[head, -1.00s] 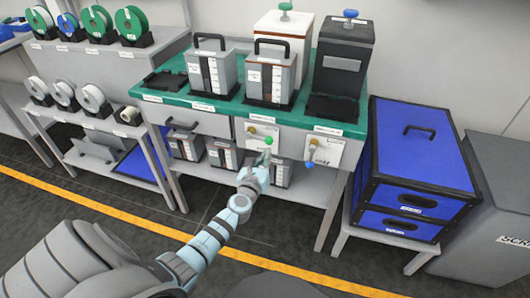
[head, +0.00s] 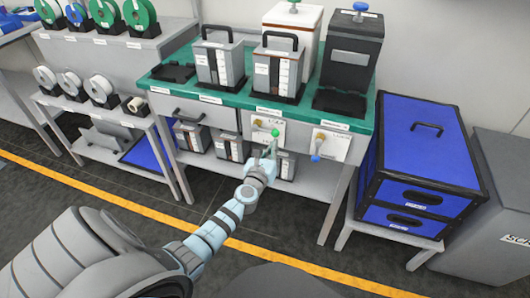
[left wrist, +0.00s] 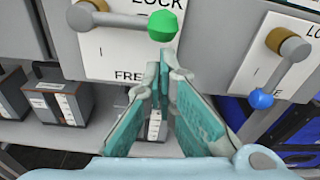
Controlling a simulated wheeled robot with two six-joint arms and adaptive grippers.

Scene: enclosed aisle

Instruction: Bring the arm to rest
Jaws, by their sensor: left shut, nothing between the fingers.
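My left arm reaches from the bottom left in the head view. Its gripper (head: 268,155) is in front of the left lock plate (head: 262,137), just below the green knob (head: 275,132) of that plate's lever. In the left wrist view the fingers (left wrist: 161,75) are shut with nothing between them, pointing at the plate below the green knob (left wrist: 163,25). The picture does not settle whether the fingertips touch the plate or knob. A second lever with a blue knob (left wrist: 261,99) is to the right. My right gripper is not in view.
A green-topped bench (head: 228,97) carries grey boxes and canisters, with more boxes on its lower shelf. A blue drawer cabinet (head: 420,150) stands at the right beside a grey bin (head: 505,190). A spool rack (head: 100,110) is at the left. Open floor lies in front.

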